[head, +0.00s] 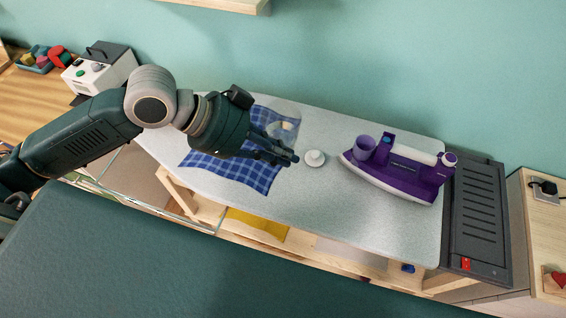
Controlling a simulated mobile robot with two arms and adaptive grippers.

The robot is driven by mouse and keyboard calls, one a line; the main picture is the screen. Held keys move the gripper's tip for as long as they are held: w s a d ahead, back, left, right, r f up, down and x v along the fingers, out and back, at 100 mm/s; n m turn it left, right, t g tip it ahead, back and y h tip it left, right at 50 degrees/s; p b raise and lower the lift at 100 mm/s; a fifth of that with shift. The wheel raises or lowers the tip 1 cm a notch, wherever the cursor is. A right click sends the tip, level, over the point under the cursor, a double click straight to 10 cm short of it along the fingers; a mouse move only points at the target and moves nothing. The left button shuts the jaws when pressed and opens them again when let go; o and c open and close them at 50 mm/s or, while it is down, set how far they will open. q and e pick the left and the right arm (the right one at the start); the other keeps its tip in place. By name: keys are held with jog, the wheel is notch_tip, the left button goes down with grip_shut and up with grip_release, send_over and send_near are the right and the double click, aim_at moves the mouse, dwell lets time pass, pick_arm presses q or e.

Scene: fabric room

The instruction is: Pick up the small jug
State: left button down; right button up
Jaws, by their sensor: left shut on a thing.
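The small jug (287,112) looks clear and see-through, with a pale patch inside. It shows just behind and above the fingers of my left gripper (278,153), over the far edge of the blue checked cloth. My left gripper comes in from the left and is shut on the jug. The fingers and wrist hide the jug's lower part, so I cannot tell whether it touches the board. My right gripper is not in view.
The board's front right is clear.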

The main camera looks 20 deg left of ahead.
pick_arm(q)
jog(key=shift+r, duration=3.05)
